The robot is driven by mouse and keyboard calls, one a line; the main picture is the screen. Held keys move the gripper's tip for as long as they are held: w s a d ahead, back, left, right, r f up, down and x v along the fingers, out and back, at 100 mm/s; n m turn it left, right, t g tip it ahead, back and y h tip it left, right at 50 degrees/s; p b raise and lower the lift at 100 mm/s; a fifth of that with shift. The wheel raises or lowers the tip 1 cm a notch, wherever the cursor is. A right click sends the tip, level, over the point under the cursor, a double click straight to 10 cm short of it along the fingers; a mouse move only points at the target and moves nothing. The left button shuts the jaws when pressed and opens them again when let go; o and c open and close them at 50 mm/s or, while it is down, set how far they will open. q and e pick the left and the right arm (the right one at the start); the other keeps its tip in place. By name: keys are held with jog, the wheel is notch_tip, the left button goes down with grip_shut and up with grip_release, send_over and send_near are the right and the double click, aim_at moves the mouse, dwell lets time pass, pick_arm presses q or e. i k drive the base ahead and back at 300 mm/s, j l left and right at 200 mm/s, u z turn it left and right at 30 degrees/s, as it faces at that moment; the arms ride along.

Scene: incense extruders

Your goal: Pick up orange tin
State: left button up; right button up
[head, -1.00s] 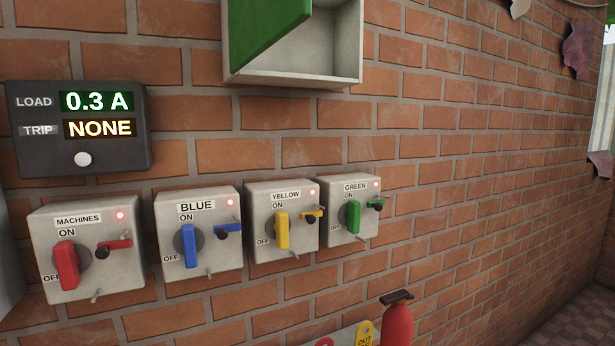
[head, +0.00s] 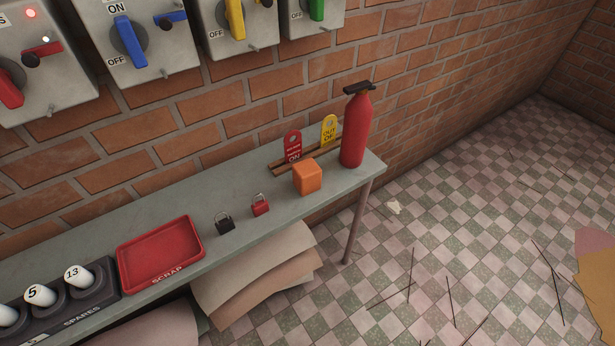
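An orange box-shaped tin (head: 308,178) stands on the grey-green shelf table (head: 190,187) near its right end. It is in front of a wooden rack that holds a red tag (head: 293,146) and a yellow tag (head: 329,131). A red extinguisher-like bottle (head: 355,130) stands just behind and right of the tin. Neither of my grippers shows in the head view.
A red padlock (head: 260,205) and a black padlock (head: 224,223) stand left of the tin. Further left are a red scrap tray (head: 160,255) and a dark spares holder (head: 75,310). Switch boxes hang on the brick wall above. The checkered floor at right is mostly open.

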aim_at(306, 176)
jog(key=i+l+u, duration=0.25)
jog(key=l, duration=0.45)
jog(key=l+u, duration=0.2)
jog(key=l, duration=0.45)
